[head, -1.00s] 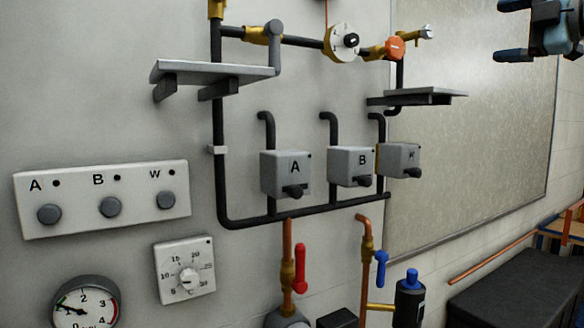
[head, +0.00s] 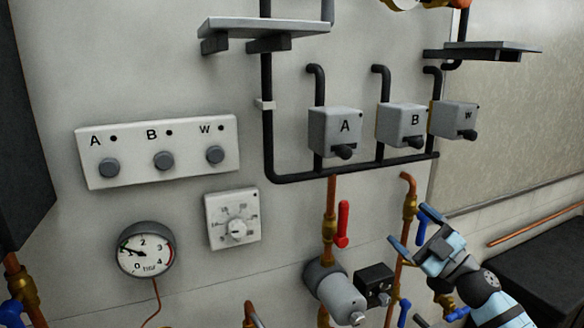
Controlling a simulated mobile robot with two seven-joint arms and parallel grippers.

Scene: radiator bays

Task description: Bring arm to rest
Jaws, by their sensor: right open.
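My right gripper (head: 416,229) is at the lower right of the head view, with its arm coming in from the bottom right corner. Its two dark fingers are spread apart, with nothing seen held between them. My left gripper is not in view.
A black bench (head: 535,255) stands at right.

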